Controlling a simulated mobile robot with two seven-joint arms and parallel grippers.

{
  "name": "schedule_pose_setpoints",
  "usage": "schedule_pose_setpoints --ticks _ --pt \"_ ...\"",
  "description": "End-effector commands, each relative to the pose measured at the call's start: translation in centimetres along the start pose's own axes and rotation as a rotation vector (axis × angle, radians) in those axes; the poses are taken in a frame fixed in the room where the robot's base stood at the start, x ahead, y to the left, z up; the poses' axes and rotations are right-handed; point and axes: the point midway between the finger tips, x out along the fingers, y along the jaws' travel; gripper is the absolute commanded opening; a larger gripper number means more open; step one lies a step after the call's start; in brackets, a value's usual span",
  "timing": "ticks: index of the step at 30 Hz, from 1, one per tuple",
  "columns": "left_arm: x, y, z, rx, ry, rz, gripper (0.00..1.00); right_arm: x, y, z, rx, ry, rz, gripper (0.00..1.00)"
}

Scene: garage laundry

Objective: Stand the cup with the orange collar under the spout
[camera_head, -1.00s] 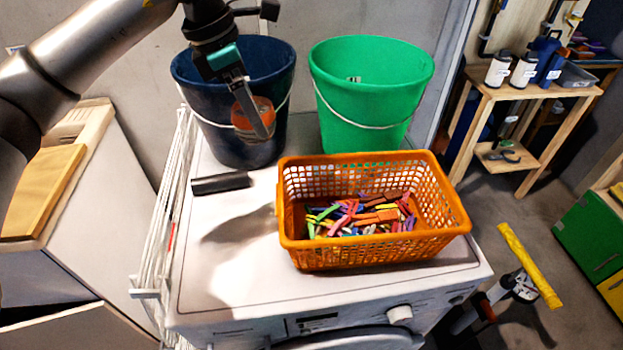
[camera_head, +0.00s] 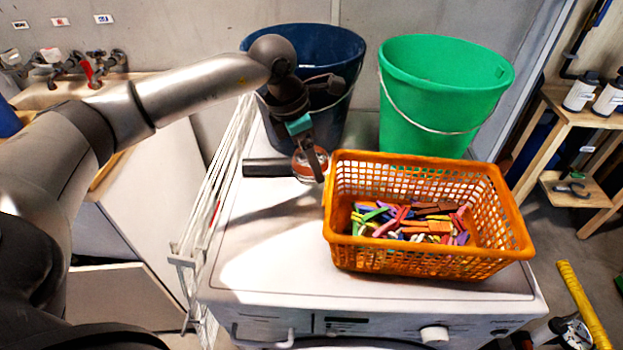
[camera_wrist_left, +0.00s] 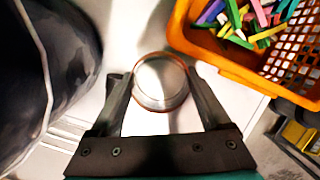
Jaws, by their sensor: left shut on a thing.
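The cup with the orange collar (camera_head: 309,163) is between the fingers of my left gripper (camera_head: 314,165), low over the white machine top, beside the orange basket. The gripper is shut on it. In the left wrist view the cup (camera_wrist_left: 160,82) shows as a round mouth with a thin orange-brown rim and a pale inside, a finger on each side. I cannot tell whether its base touches the machine top. Several taps stand over the sink at the far left, one with a red handle (camera_head: 88,72); I cannot tell which is the spout. My right gripper is not in view.
An orange basket (camera_head: 430,262) of colored pegs stands close right of the cup. A dark bar (camera_head: 265,168) lies to its left. A blue bucket (camera_head: 335,45) and a green bucket (camera_head: 440,95) stand behind. A white wire rack (camera_head: 215,190) edges the machine's left side.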

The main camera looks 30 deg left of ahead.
Motion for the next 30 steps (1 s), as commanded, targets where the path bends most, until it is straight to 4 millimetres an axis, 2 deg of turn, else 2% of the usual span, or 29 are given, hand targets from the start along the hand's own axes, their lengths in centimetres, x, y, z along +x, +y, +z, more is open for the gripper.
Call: schedule_pose_setpoints --ticks 7,13,26,27,30 --pt "1.9 0.0 -0.5 0.0 0.002 -0.001 0.2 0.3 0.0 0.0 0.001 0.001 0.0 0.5" --pt "4.8 0.0 -1.3 0.001 0.001 -0.001 0.2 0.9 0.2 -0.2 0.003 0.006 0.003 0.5" --pt "5.4 0.0 -1.4 0.001 -0.001 0.001 0.2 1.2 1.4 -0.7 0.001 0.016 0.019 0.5" --pt "5.3 0.0 -1.4 0.001 -0.001 0.001 0.85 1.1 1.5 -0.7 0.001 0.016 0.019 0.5" --pt "5.2 0.0 -1.4 0.001 -0.001 0.0 0.96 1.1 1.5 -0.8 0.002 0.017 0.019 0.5"
